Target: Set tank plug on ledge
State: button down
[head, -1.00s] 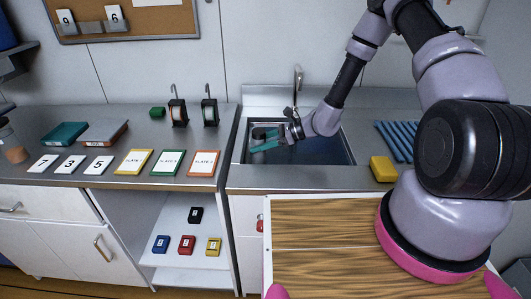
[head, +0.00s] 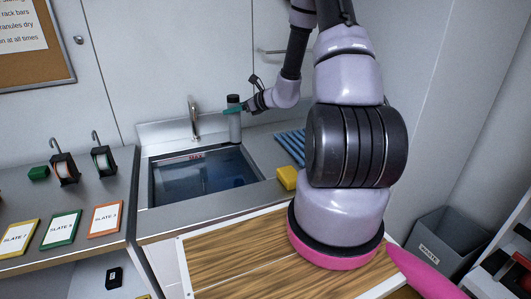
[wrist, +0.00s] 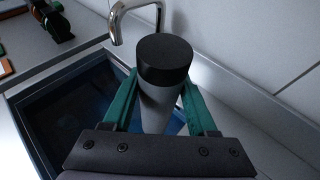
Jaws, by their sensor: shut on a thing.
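The tank plug is a grey cylinder with a black cap (head: 234,120), upright at the back right corner of the sink tank (head: 158,170). My gripper (head: 233,111) is shut on it with teal fingers, one on each side just below the cap. The plug also shows between the fingers in the wrist view (wrist: 163,75). Its lower end is hidden there, and I cannot tell whether it touches the rim.
A yellow block (head: 287,178) and blue ribbed bars (head: 292,144) lie right of the tank. A wall rises close behind the plug. A grey waste bin (head: 440,240) is at the right.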

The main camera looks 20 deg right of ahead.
jog(key=d+r+m+t+h, duration=0.25)
jog(key=d+r, duration=0.35)
jog(key=d, duration=0.4)
notch_tip(320, 180, down, 10)
jog(key=d+m+h, duration=0.1)
jog(key=shift+w+g, duration=0.1)
jog(key=shift+g, duration=0.25)
jog(key=shift+c, duration=1)
grip_release()
